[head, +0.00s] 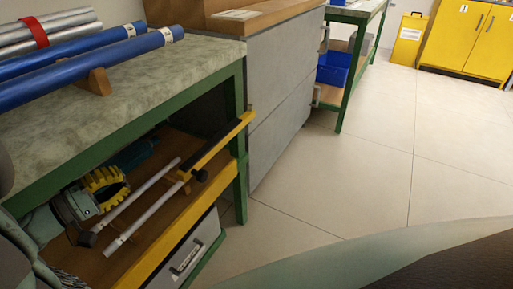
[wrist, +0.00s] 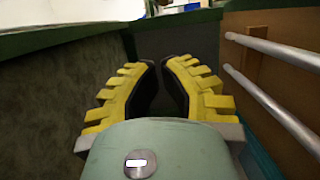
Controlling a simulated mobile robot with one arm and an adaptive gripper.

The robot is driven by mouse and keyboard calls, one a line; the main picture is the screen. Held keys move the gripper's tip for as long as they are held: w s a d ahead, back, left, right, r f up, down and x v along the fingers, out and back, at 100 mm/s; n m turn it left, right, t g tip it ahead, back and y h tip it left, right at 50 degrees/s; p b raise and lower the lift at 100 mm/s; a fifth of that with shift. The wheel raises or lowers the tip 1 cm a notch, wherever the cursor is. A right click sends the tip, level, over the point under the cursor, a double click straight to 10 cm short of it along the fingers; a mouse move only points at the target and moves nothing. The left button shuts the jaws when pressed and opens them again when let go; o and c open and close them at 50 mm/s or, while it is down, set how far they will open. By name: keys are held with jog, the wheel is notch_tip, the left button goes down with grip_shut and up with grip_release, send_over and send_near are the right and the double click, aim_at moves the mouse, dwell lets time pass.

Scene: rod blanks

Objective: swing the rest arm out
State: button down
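My gripper (head: 110,186), with yellow ribbed fingers, is inside the bench's lower bay, left of two pale metal rods (head: 148,217). In the wrist view, my gripper (wrist: 160,66) shows a narrow gap between its dark finger pads, with nothing visible between them. The same two rods (wrist: 272,102) run along the right side there, apart from the fingers. A yellow bar with a black strip (head: 218,142) slants from the bench's right front leg to near a dark knob; it looks like the rest arm, but I cannot be sure. My gripper is not touching it.
The bench top (head: 155,72) above carries blue rods (head: 95,62) and silver rods with a red band. A green leg (head: 240,190) and a wooden shelf (head: 195,228) bound the bay. A grey cabinet (head: 282,85) adjoins on the right. The tiled floor (head: 360,165) is open.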

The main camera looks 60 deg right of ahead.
jog(key=s+d+p, duration=0.1)
jog(key=s+d, duration=0.4)
jog(key=d, duration=0.5)
jog(key=shift+s+d, duration=0.15)
jog(key=shift+s, duration=0.1)
jog(key=shift+r, duration=0.1)
dwell(0.3)
